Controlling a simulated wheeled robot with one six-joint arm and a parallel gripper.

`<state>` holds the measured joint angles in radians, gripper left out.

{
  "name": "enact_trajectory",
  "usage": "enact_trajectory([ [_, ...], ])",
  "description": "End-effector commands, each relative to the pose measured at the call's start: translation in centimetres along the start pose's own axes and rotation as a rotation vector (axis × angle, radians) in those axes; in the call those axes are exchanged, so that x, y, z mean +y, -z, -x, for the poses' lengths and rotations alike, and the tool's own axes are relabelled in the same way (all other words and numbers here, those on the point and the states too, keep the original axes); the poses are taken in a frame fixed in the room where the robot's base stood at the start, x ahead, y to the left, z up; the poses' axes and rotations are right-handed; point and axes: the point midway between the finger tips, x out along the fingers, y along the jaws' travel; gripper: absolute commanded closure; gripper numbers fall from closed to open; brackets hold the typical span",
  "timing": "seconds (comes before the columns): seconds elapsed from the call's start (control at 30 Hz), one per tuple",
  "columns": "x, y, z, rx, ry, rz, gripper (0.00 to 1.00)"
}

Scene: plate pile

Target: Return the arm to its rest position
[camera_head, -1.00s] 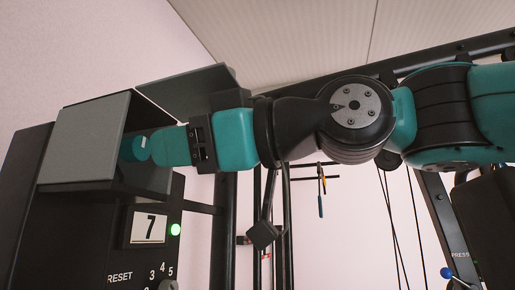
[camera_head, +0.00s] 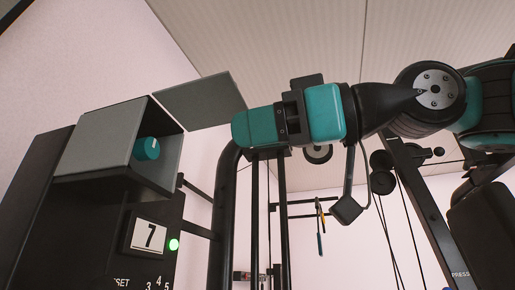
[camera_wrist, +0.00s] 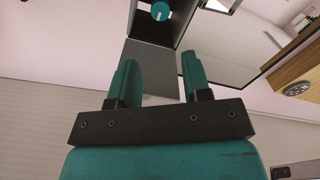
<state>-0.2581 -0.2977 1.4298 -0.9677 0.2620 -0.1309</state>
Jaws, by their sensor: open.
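My gripper (camera_head: 240,130) is outside the open grey box, to the right of it in the head view, with empty air between them. In the wrist view my gripper (camera_wrist: 155,85) shows two teal fingers spread apart with nothing between them. My arm stretches from the gripper to the right edge of the head view. The box (camera_head: 95,150) holds a teal round knob (camera_head: 147,148) with a white mark. The knob also shows at the top of the wrist view (camera_wrist: 160,11).
A grey flap (camera_head: 203,100) stands open beside the box, close to the gripper. Dark frame posts (camera_head: 222,215) stand under my arm. Tools (camera_head: 320,225) hang behind.

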Motion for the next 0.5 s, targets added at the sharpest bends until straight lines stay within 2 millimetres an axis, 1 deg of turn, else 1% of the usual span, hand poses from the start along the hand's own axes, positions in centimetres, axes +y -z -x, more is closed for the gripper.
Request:
enact_trajectory([
  [0.3,0.0,0.0,0.0,0.0,0.0,-0.001,0.56],
  [0.37,0.1,-0.3,-0.1,-0.009,0.0,-0.011,0.56],
  [0.43,0.5,-1.5,-0.5,-0.047,-0.002,-0.05,0.56],
  [0.47,0.7,-2.4,-0.6,-0.075,-0.002,-0.078,0.56],
  [0.5,0.9,-4.1,-0.9,-0.126,-0.004,-0.128,0.56],
])
